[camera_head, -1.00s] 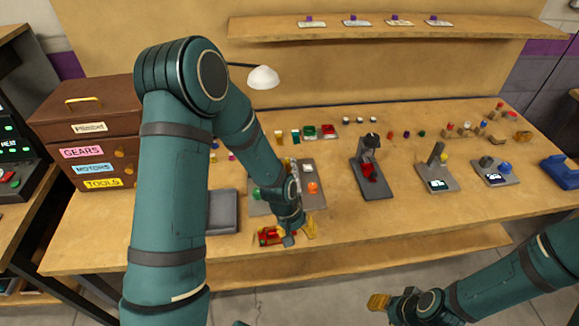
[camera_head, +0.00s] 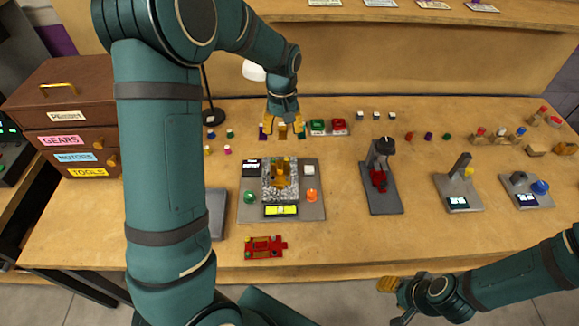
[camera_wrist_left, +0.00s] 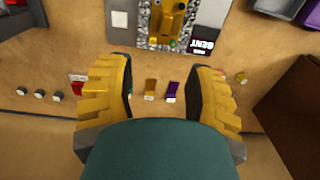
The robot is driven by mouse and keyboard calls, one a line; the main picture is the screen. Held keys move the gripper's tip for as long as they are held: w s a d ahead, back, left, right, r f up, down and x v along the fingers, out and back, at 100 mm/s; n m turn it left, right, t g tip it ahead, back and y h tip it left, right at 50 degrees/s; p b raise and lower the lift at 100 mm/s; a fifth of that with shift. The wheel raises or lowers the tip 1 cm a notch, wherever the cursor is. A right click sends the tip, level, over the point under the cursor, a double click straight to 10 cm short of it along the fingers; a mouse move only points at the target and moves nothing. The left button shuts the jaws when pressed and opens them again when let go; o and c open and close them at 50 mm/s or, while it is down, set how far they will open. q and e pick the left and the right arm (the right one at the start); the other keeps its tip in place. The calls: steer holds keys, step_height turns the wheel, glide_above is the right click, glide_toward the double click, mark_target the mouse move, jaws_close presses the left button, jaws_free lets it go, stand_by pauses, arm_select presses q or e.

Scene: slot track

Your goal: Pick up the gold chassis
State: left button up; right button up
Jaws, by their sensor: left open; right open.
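The gold chassis (camera_head: 282,174) looks to be the long gold piece on the grey textured bed of the fixture (camera_head: 310,212) at mid-table. It also shows at the top of the left wrist view (camera_wrist_left: 171,18), partly cut off. My left gripper (camera_head: 283,133) is open at the back of the table, beyond the fixture and apart from the gold piece. My right gripper (camera_head: 390,285) is at the front edge, seen partly.
A red chassis-like piece (camera_head: 264,248) lies near the front edge. Red and green pieces (camera_head: 328,127) stand right of my left gripper. A dark stand (camera_head: 382,190) is right of the fixture. A brown drawer cabinet (camera_head: 72,118) is at the left.

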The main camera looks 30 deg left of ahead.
arm_select(q)
step_height(320, 180, down, 3)
steer(key=s+b, duration=0.1)
steer(key=b, duration=0.4)
glide_above(280, 169)
steer(key=w, duration=0.1)
step_height(280, 169, down, 8)
steer(key=shift+r, duration=0.15)
steer(key=f, duration=0.2)
steer(key=s+f+b, duration=0.1)
steer(key=f, duration=0.1)
steer(key=shift+f, duration=0.7)
jaws_close()
arm_select(e)
step_height(280, 169, down, 7)
steer(key=s, duration=0.1)
steer(key=shift+f, duration=0.15)
steer(key=shift+s+a, duration=0.1)
